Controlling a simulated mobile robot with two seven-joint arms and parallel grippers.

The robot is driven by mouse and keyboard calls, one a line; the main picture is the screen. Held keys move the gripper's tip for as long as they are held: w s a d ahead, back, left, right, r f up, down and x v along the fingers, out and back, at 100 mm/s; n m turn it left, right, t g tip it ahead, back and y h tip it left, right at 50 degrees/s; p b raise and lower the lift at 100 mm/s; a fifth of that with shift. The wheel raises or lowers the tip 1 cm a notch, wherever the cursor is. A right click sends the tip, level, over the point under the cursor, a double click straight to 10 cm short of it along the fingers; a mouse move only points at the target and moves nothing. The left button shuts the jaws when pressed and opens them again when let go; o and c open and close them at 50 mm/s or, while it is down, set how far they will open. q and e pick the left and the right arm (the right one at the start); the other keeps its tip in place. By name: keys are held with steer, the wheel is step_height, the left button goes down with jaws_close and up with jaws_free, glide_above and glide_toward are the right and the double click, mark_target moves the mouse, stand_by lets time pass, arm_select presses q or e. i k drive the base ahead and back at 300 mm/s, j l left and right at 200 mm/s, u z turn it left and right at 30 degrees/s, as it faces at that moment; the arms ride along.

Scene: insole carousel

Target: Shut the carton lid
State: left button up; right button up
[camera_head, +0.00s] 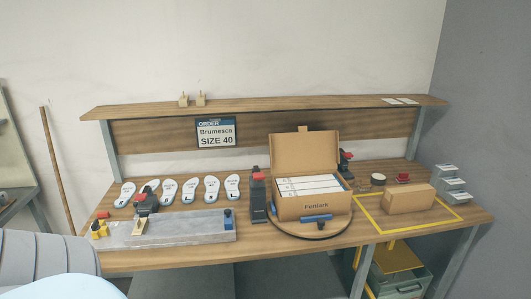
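The brown carton (316,207), marked "Fenlark", stands open on a round turntable (322,235) right of the bench's middle. Its lid (306,151) stands up at the back, roughly upright, with a small tab on its top edge. White flat pieces with dark lines (310,184) fill the carton. A blue item (316,218) lies at the carton's front, by the turntable's edge. Neither of my grippers shows in the view.
A black post with a red top (258,195) stands close left of the carton; another red-topped device (345,162) is behind its right side. A metal plate (185,231) and several white insoles lie left. A closed brown box (408,197) sits within yellow tape at right.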

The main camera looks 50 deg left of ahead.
mark_target(303, 150)
steer(key=u, duration=1.3)
steer(key=i+z, duration=0.15)
